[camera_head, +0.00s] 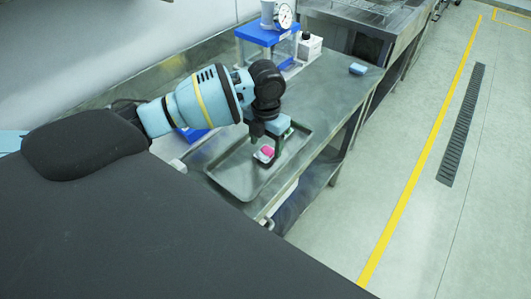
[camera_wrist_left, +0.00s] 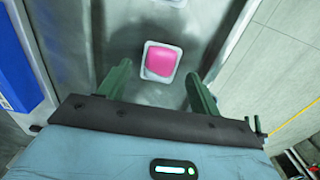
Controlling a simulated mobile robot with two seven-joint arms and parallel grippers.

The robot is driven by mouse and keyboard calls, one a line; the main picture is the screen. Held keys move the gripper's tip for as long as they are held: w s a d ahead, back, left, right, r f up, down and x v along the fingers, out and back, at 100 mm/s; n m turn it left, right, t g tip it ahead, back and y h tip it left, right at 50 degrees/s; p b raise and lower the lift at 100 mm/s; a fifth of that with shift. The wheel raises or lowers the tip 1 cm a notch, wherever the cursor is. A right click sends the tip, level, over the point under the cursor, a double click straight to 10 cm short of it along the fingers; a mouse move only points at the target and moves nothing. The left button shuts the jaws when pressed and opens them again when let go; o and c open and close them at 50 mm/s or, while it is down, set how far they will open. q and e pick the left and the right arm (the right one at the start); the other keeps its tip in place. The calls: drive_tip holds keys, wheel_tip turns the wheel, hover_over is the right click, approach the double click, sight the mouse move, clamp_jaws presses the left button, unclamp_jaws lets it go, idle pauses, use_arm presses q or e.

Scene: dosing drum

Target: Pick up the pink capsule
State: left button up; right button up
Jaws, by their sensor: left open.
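The pink capsule (camera_head: 267,151) lies on a small white square holder (camera_head: 261,158) in a grey metal tray (camera_head: 236,184) on the steel bench. In the left wrist view the pink capsule (camera_wrist_left: 160,61) shows whole, with the white holder's rim (camera_wrist_left: 147,75) around it. My left gripper (camera_head: 270,147) is above the tray, close to the capsule. In the left wrist view its two green fingers (camera_wrist_left: 160,82) are spread apart with nothing between them, and the capsule lies beyond their tips. My right gripper is not in view.
A blue stand with a dial gauge (camera_head: 284,18) stands farther back on the bench. A blue block (camera_head: 357,69) lies near the bench's far right edge. A blue thing (camera_head: 192,134) sits behind my left arm.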

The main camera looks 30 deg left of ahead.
use_arm(q)
drive_tip(key=shift+f, duration=1.2)
drive_tip(key=c, duration=1)
drive_tip(key=shift+c, duration=0.2)
drive_tip(key=shift+r, duration=0.15)
drive_tip(key=shift+r, duration=0.65)
drive_tip(key=shift+s+d+r, duration=0.1)
drive_tip(key=shift+s+r, duration=0.15)
drive_tip(key=shift+r, duration=0.75)
drive_tip(key=s+d, duration=0.1)
drive_tip(key=s, duration=0.3)
drive_tip(key=s+d+r, duration=0.1)
drive_tip(key=s+d, duration=0.1)
drive_tip(key=s, duration=0.3)
drive_tip(key=s+d, duration=0.2)
drive_tip(key=s, duration=0.3)
drive_tip(key=shift+s+d+r+p, duration=0.15)
drive_tip(key=shift+s+r+p, duration=0.05)
drive_tip(key=shift+s+p, duration=0.1)
